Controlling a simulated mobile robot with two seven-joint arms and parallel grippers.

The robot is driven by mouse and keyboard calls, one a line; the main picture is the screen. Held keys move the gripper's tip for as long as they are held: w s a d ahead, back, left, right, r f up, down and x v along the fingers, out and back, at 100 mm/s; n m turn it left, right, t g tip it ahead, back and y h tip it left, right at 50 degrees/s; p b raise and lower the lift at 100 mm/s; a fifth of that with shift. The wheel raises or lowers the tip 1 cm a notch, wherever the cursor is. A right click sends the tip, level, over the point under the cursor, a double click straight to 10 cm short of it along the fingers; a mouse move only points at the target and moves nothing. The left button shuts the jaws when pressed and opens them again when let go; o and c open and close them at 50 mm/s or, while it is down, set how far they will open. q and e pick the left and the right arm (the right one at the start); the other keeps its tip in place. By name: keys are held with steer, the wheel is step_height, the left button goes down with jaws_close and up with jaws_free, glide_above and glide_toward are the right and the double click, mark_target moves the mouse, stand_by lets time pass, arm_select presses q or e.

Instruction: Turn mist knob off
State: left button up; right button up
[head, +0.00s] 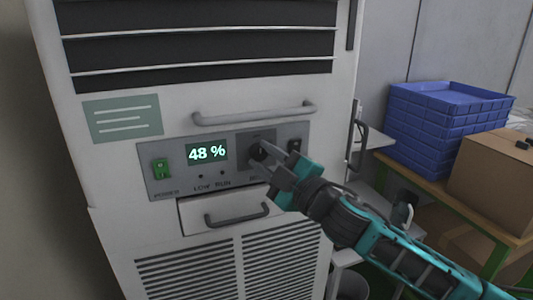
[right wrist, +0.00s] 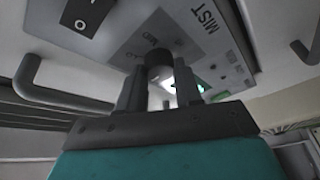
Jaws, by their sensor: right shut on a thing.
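The mist knob (right wrist: 158,58) is a dark round knob on the grey control panel (right wrist: 215,60), beside the printed words MIST and MED. My right gripper (right wrist: 160,85) is shut on the knob, with one finger on each side of it. In the head view, the right gripper (head: 266,157) reaches the panel from the lower right and hides much of the knob. The knob's exact pointer position cannot be told. My left gripper is in neither view.
The panel also has a display (head: 207,152) reading 48 %, a green power switch (head: 161,169) and a dark switch (head: 294,146). A handle (head: 255,113) sticks out above, and a drawer handle (head: 237,217) below. Blue crates (head: 430,125) and a cardboard box (head: 490,180) stand at right.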

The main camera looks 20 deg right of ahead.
stand_by(0.4)
steer(key=o, duration=1)
steer(key=shift+b+v, duration=1.6)
steer(key=shift+v, duration=4.8)
